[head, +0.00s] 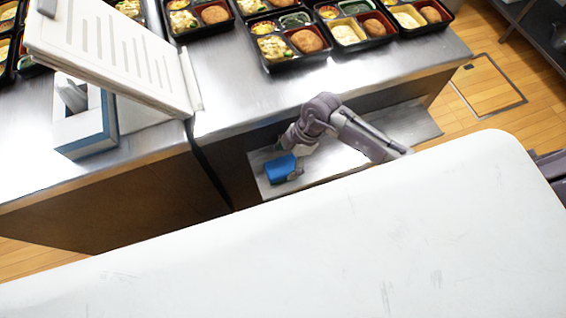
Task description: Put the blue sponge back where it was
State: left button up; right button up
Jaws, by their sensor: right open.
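The blue sponge (278,169) is at the low metal shelf (322,164) under the counter, near the shelf's left end. My right arm reaches down over the shelf from the right. My right gripper (295,168) is open right beside the sponge, at its right side. Whether its fingers touch the sponge, and whether the sponge rests flat on the shelf, I cannot tell. My left gripper is not in view.
The steel counter (230,95) above carries several black bento trays (297,65) with food at the back. A white board with printed lines (115,58) and a blue-white box (88,138) stand at its left. Wooden floor (480,85) shows at the right.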

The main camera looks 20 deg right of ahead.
aim_at(292, 163)
jog(key=v, duration=0.4)
jog(key=shift+d+r, duration=0.1)
jog(key=shift+r, duration=0.1)
dwell(0.4)
